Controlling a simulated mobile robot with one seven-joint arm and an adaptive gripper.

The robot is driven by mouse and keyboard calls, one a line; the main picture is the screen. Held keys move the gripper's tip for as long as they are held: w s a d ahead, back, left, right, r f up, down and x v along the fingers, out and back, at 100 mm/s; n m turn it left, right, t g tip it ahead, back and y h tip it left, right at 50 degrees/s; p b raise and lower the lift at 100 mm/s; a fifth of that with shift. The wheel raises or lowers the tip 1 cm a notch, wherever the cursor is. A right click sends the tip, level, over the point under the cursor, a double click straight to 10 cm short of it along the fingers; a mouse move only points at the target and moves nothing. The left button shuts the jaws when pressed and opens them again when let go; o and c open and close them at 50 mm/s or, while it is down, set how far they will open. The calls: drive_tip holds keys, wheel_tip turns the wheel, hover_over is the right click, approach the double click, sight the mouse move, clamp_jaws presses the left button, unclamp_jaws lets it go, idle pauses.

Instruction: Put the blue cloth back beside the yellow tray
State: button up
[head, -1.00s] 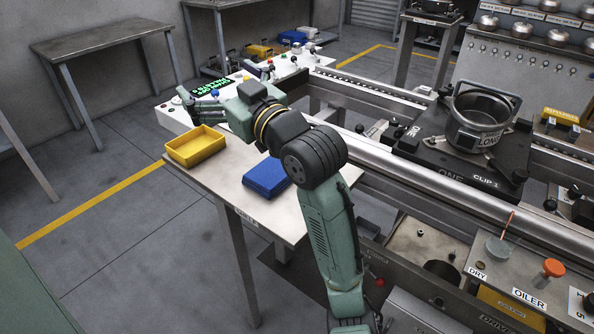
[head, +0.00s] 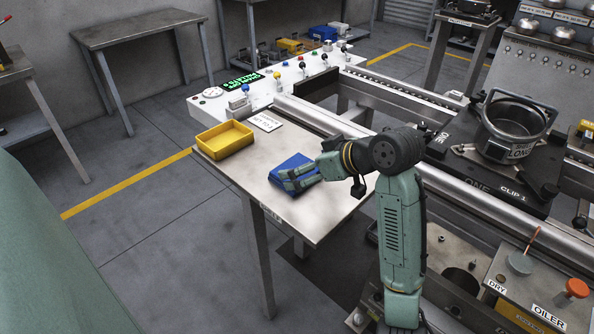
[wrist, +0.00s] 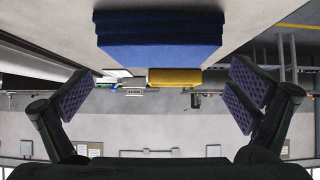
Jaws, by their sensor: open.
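The blue cloth (head: 288,163) is a folded, block-like stack lying on the metal table. In the wrist view the cloth (wrist: 160,38) is at the top middle, with the yellow tray (wrist: 175,77) behind it. The shallow, empty yellow tray (head: 225,140) stands on the same table, to the left of the cloth with a gap between them. My gripper (head: 290,183) is open and empty at the cloth's near right side, partly covering it in the head view. In the wrist view my gripper's (wrist: 162,98) two padded fingers are spread wide, and the cloth is not clasped.
A paper card (head: 266,122) lies at the table's back edge. A white control panel (head: 250,95) with coloured knobs stands behind. The conveyor rail and a pot (head: 515,122) on a black plate are to the right. The table (head: 233,170) is bare between tray and cloth.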

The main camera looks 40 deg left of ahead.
drive_tip(key=p+x, duration=0.1)
drive_tip(key=x, duration=0.3)
drive_tip(key=shift+a+f, duration=0.1)
drive_tip(key=shift+f, duration=0.2)
drive_tip(key=c, duration=1)
drive_tip(key=shift+w+r, duration=0.1)
drive_tip(key=shift+r, duration=0.05)
